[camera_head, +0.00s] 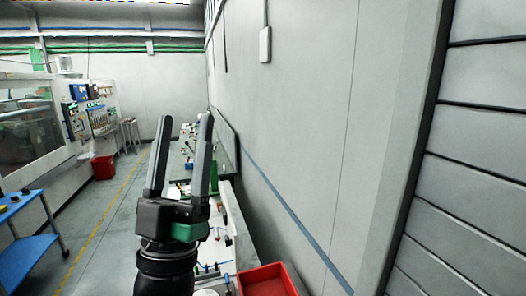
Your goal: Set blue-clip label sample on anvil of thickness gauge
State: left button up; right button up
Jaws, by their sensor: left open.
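My left gripper (184,118) stands upright in the middle left of the head view, its two dark grey fingers apart with nothing seen between them. It is in front of a long bench (240,232) along the wall and covers part of it. Small items with blue parts (208,267) lie on the bench just right of my gripper's wrist; they are too small to tell whether one is the blue-clip label sample. I cannot make out the thickness gauge or its anvil. My right gripper is out of view.
A red tray (268,281) is at the bottom, right of my left wrist. The tall grey wall (300,120) closes off the right side. A blue cart (28,257) and a red bin (103,167) stand left. The floor (105,225) between is clear.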

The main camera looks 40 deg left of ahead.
pick_arm(q)
jog(key=d+r+m+t+h, duration=0.1)
jog(key=d+m+h, duration=0.7)
jog(key=d+h, duration=0.5)
jog(key=h, duration=0.4)
jog(key=shift+w+m+h, duration=0.3)
jog(key=shift+w+h, duration=0.1)
notch_tip(320, 180, up, 4)
jog(key=p, duration=0.3)
jog(key=shift+f+p, duration=0.15)
jog(key=shift+p, duration=0.25)
